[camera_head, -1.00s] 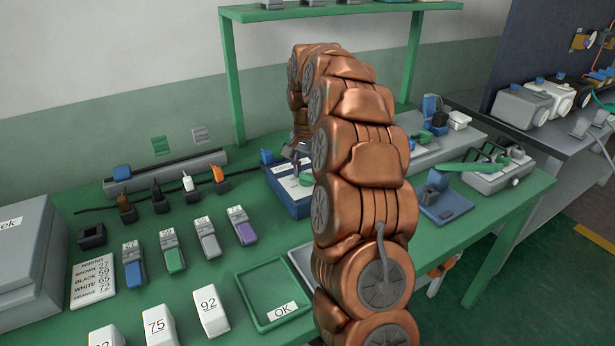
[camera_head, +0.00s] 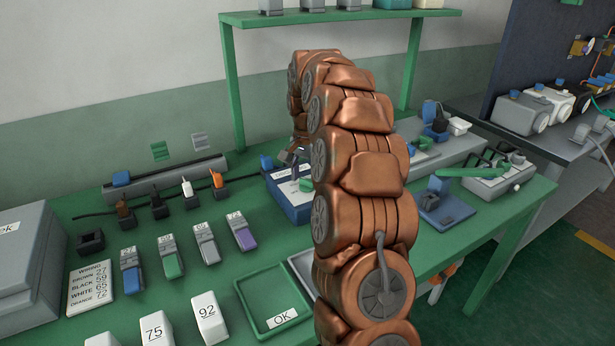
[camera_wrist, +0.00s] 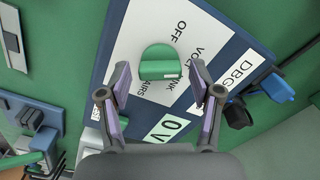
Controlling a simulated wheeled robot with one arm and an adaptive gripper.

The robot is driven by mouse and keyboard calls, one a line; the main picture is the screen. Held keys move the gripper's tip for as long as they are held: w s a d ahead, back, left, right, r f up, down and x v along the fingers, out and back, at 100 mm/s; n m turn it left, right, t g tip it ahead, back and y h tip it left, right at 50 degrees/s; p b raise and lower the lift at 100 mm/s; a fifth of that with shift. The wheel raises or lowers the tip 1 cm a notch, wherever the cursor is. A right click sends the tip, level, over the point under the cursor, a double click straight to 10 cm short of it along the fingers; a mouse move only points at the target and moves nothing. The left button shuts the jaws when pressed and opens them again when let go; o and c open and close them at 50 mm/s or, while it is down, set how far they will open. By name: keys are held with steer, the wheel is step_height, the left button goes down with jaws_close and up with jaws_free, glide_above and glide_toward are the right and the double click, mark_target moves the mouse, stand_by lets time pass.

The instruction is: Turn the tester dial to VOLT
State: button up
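The tester (camera_head: 293,208) is a blue box with a white face, on the green bench behind my arm. In the wrist view its face (camera_wrist: 141,38) shows OFF, VOLT and other partly hidden words, and a display (camera_wrist: 172,127) reading 0 V. The green dial (camera_wrist: 160,59) is a rounded knob with a flat edge and a small pale mark towards the picture bottom. My gripper (camera_wrist: 160,80) is open, with one finger on each side of the dial's lower part; contact cannot be told. In the head view my gripper (camera_head: 290,156) is partly hidden by my arm.
A green OK tray (camera_head: 245,312) lies in front of the tester. Several coloured plugs and numbered white blocks stand to the left, near a wiring card (camera_head: 90,287). A blue stand (camera_head: 445,208) and grey devices stand right of my arm. A shelf (camera_head: 340,16) spans the back.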

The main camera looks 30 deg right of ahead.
mark_target(307, 179)
stand_by(0.3)
steer(key=shift+r, duration=6)
